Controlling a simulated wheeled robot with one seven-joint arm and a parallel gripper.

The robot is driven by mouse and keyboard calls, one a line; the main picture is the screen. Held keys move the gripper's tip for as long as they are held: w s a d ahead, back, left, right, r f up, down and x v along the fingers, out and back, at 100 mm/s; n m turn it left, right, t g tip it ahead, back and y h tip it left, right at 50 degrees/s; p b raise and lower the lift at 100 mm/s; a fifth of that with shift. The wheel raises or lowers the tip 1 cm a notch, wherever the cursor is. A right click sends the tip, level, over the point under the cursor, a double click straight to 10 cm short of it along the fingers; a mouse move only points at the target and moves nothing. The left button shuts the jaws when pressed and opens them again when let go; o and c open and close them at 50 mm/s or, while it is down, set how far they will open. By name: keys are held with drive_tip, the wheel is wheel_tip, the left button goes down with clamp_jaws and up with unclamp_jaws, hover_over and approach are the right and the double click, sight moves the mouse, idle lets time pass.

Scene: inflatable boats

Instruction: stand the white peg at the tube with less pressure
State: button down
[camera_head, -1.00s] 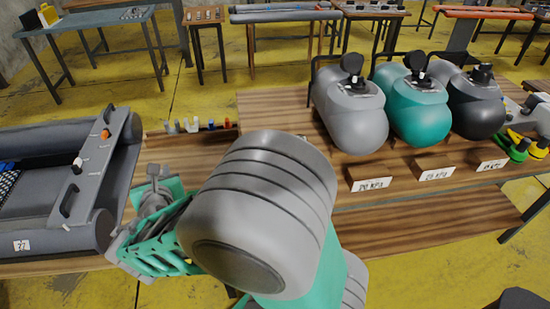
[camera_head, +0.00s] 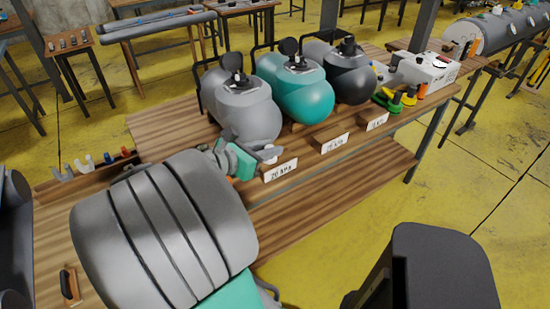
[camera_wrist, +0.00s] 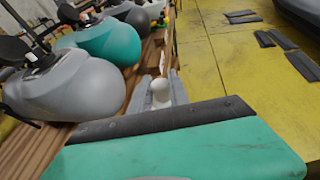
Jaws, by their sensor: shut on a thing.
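My gripper (camera_head: 266,155) is in front of the grey tube (camera_head: 245,112), close to its card, which reads 20 kPa (camera_head: 281,170). In the wrist view its grey fingers (camera_wrist: 163,88) are shut on the white peg (camera_wrist: 160,93), whose rounded end shows between them. The teal tube (camera_head: 303,92) and the black tube (camera_head: 352,80) lie to the right of the grey one, each with a valve fitting on top. Their cards (camera_head: 334,142) and (camera_head: 376,121) are too small to read surely. My gripper partly covers the table edge by the grey tube.
The tubes lie on a wooden table (camera_head: 160,125) with wooden blocks along its front. Green and yellow pumps or fittings (camera_head: 392,102) and a white box (camera_head: 428,68) stand to the right. Several small pegs (camera_head: 85,166) stand at left.

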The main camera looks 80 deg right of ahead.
drive_tip(key=d+f, duration=0.3)
drive_tip(key=d, duration=0.1)
drive_tip(key=w+d+f+b, duration=0.1)
drive_tip(key=d+f, duration=0.2)
drive_tip(key=d, duration=0.1)
drive_tip(key=d+f, duration=0.3)
drive_tip(key=d, duration=0.1)
drive_tip(key=shift+w+d+b, duration=0.2)
drive_tip(key=shift+d+b, duration=0.1)
drive_tip(key=shift+d, duration=0.1)
drive_tip(key=shift+d+f, duration=0.25)
drive_tip(key=f, duration=0.3)
drive_tip(key=shift+w+d+f, duration=0.1)
drive_tip(key=shift+d+f, duration=0.1)
drive_tip(key=shift+f, duration=0.1)
drive_tip(key=c, duration=1.2)
unclamp_jaws()
drive_tip(key=shift+c, duration=0.2)
